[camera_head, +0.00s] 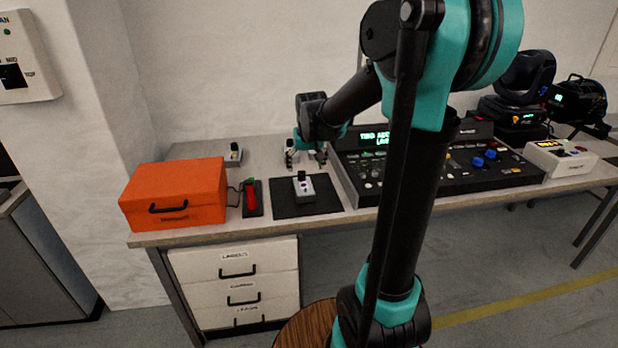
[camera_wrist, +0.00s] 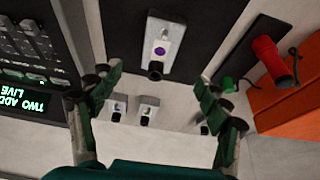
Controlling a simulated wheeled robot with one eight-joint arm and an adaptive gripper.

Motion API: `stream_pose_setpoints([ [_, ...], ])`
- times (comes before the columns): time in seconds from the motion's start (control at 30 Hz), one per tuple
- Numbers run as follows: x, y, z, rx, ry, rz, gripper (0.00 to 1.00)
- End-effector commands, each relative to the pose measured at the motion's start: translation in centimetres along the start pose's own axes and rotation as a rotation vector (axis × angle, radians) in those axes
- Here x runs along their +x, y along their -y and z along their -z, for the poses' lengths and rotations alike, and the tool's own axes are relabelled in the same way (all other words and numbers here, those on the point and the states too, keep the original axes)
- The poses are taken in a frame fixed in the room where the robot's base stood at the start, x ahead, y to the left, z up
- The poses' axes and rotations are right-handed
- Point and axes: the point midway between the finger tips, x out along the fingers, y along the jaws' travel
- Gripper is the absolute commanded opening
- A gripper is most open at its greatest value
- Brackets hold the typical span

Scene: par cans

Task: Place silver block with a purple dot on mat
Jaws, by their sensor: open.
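A silver block with a purple dot (camera_head: 304,187) and a black knob stands on the black mat (camera_head: 285,208) at the table's front. In the wrist view the same block (camera_wrist: 160,35) shows its purple dot clearly, on the dark mat (camera_wrist: 206,22). My gripper (camera_head: 306,153) is open and empty, behind the mat and apart from this block. In the wrist view my gripper's fingers (camera_wrist: 160,92) are spread wide, with nothing held between them.
Similar small blocks (camera_wrist: 148,106) stand behind the mat; their dots are too small to tell. Another block (camera_head: 233,155) stands at the back left. An orange toolbox (camera_head: 175,195) and a red-handled item (camera_head: 252,198) lie left of the mat. A control console (camera_head: 440,165) borders it right.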

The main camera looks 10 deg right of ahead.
Motion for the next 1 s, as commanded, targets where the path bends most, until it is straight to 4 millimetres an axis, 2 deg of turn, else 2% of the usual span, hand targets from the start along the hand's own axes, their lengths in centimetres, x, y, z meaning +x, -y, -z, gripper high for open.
stream_pose_setpoints([
  [0.07,-0.3,-0.3,-1.3,0.001,0.001,0.0,0.77],
  [0.17,-0.6,-1.1,-4.9,0.001,0.004,-0.001,0.77],
  [0.4,-0.5,-3.2,-18.1,0.005,0.015,0.001,0.77],
  [0.5,-0.2,-3.7,-22.8,0.003,0.018,0.001,0.77],
  [0.6,0.1,-3.9,-26.0,0.004,0.021,0.001,0.77],
  [0.73,0.3,-4.0,-27.8,0.003,0.022,0.002,0.77],
  [1.0,0.4,-4.0,-28.0,0.003,0.022,0.003,0.77],
])
